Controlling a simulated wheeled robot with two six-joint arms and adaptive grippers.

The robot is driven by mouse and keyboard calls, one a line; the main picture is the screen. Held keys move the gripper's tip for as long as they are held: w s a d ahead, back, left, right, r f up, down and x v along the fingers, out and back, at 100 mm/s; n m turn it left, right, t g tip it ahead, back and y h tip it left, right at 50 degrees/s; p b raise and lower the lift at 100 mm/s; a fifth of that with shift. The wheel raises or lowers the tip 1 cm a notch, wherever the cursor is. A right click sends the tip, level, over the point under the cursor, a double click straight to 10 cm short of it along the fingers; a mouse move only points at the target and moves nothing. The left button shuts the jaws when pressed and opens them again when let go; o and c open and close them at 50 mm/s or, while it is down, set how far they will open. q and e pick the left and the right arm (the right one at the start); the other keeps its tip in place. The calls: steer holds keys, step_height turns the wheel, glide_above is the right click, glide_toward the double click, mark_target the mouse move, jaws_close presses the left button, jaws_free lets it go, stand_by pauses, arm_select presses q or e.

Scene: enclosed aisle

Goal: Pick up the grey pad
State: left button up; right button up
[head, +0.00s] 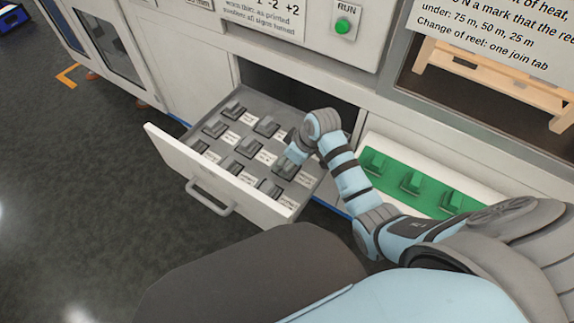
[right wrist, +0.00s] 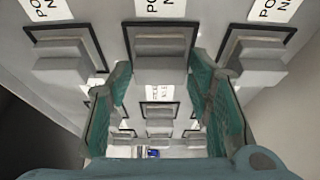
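Several grey pads stand in rows in an open drawer (head: 158,137), each in a dark-edged seat with a white label beside it. My right gripper (head: 293,157) reaches down over the drawer's right side, close to one grey pad (head: 285,169). In the right wrist view, my right gripper (right wrist: 158,85) has its two teal-lined fingers spread. A grey pad (right wrist: 160,68) shows between and just past the fingertips; I cannot tell whether they touch it. More grey pads show left (right wrist: 62,66) and right (right wrist: 256,62). The labels are only partly readable. My left gripper is not in view.
The drawer's front has a grey handle (head: 210,197). To the right, a white tray (head: 372,137) holds several green blocks (head: 411,182). A cabinet with a green RUN button (head: 342,27) rises behind. Open dark floor (head: 80,220) lies to the left.

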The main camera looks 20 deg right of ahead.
mark_target(288, 163)
steer(key=c, duration=0.7)
step_height(288, 163, up, 20)
steer(key=p, duration=0.6)
steer(key=shift+p, duration=0.3)
